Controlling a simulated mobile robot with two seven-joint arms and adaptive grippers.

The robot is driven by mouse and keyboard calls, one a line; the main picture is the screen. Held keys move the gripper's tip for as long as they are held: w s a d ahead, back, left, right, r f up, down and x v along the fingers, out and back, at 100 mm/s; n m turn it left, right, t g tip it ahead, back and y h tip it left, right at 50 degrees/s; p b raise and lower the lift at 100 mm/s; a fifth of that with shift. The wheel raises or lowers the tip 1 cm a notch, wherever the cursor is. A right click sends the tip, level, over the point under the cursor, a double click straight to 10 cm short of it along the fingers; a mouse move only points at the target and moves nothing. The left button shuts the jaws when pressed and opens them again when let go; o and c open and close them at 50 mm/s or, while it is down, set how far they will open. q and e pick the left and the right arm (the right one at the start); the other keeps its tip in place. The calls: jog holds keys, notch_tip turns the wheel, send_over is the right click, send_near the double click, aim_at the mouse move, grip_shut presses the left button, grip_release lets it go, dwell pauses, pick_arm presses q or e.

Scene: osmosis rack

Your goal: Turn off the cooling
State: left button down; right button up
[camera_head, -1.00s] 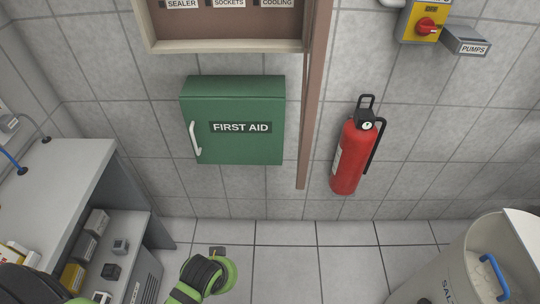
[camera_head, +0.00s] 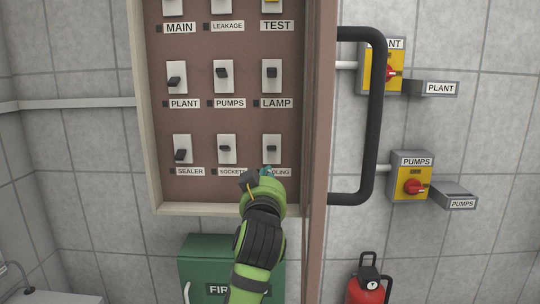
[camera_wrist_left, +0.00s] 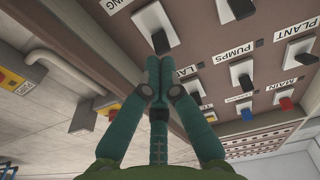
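The cooling switch (camera_head: 272,146) is a white plate with a dark lever, bottom right in the open panel. Its lever does not hang down like the sealer switch's. Its label (camera_head: 281,171) is partly covered by my left gripper (camera_head: 265,172), which is just below the switch. In the left wrist view, the green fingers of that gripper (camera_wrist_left: 159,62) are together, with their tips close under the dark lever of the cooling switch (camera_wrist_left: 158,40). I cannot tell whether they touch it. My right gripper is not in view.
Other switches surround it: sockets (camera_head: 225,148) left, lamp (camera_head: 271,76) above, sealer (camera_head: 182,149) far left. The open panel door (camera_head: 318,120) with a black handle (camera_head: 376,120) stands to the right. A green first aid box (camera_head: 205,258) is below.

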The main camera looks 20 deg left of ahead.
pick_arm(q)
notch_tip(320, 180, up, 7)
jog(key=t, duration=0.1)
jog(key=shift+d+y, duration=0.35)
jog(key=shift+y, duration=0.05)
jog(key=shift+f, duration=0.1)
notch_tip(320, 180, up, 3)
jog(key=p, duration=0.4)
send_over(272, 148)
jog(key=shift+w+a+f, duration=0.1)
jog(key=shift+a+f, duration=0.1)
jog(key=shift+a, duration=0.15)
jog(key=shift+w+f+p, duration=0.25)
jog(key=shift+p, duration=0.15)
jog(key=shift+s+d+f+p, duration=0.1)
jog(key=shift+s+f+p, duration=0.3)
jog(key=shift+f, duration=0.45)
jog(key=shift+s+d+f+p, duration=0.15)
jog(key=shift+s+f, duration=0.35)
jog(key=shift+f, duration=0.35)
jog(key=shift+a, duration=0.1)
